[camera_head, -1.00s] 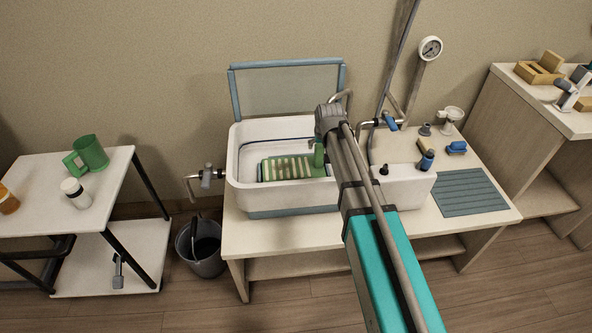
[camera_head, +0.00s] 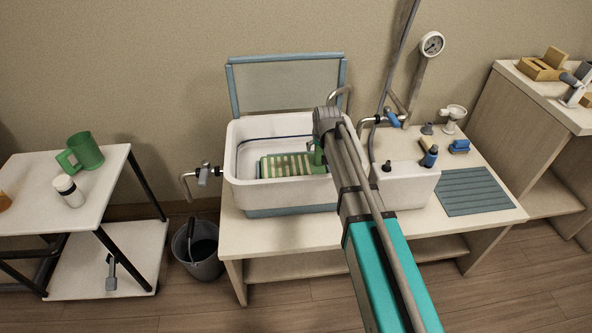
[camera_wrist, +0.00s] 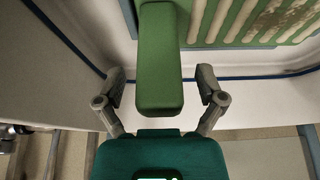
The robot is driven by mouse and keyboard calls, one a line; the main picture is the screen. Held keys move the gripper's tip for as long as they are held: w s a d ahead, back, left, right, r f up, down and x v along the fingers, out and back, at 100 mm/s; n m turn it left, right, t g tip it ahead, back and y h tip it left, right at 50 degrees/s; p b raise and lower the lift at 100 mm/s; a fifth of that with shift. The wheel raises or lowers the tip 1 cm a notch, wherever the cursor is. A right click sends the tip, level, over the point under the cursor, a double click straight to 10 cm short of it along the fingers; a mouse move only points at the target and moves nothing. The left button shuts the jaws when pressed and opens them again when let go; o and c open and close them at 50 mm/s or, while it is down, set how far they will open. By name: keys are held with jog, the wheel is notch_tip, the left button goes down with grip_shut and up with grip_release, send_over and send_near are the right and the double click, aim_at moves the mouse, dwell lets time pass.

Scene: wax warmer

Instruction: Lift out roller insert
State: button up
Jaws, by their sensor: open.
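The roller insert (camera_head: 286,166) is a green frame with pale rollers, lying inside the white basin (camera_head: 236,190). In the wrist view its slats (camera_wrist: 257,22) show at the top right, with some brownish residue on them. Its green upright handle (camera_wrist: 160,62) reaches down the middle of the wrist view. My gripper (camera_wrist: 160,88) is open, with one finger on each side of the handle and visible gaps between them. In the head view my arm hides the gripper and part of the insert's right end.
The raised lid (camera_head: 286,88) stands behind the basin. A tap pipe and gauge (camera_head: 432,44) stand to its right. A bucket (camera_head: 198,250) is on the floor at left. A ridged blue-grey mat (camera_head: 474,191) lies bare on the bench. A side table holds a green mug (camera_head: 86,152) and a white jar (camera_head: 69,191).

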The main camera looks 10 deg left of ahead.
jog(key=shift+f, duration=0.1)
dwell(0.6)
grip_shut()
